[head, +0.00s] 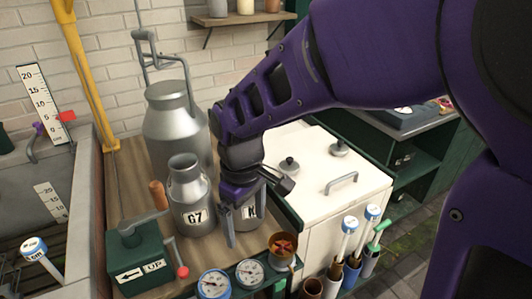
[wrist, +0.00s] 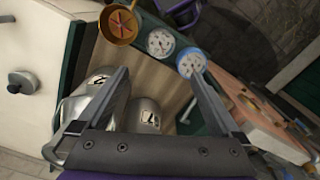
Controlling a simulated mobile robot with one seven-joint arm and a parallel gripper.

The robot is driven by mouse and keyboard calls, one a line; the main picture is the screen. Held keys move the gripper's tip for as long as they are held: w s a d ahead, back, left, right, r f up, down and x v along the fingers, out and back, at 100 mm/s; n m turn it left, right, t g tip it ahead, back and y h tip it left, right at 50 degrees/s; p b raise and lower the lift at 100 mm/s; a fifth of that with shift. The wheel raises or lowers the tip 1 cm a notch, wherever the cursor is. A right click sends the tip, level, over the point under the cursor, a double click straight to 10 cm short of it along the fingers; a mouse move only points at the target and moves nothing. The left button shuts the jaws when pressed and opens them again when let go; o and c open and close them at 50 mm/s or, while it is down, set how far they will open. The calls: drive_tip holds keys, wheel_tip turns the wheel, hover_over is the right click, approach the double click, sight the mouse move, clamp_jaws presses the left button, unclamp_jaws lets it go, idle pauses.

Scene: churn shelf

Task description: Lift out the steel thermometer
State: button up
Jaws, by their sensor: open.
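No thing is plainly marked as the steel thermometer.
A can marked G7 (head: 188,205) stands left of my gripper, with a large churn (head: 172,125) behind. A green box (head: 136,255) with a red-knobbed lever and a copper cup (head: 282,246) are near the front. The white lidded cabinet (head: 318,165) is at the right.

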sight(250, 271)
wheel_tip(250, 271, down, 17)
drive_tip(key=b, duration=0.3)
drive_tip(key=shift+r, duration=0.1)
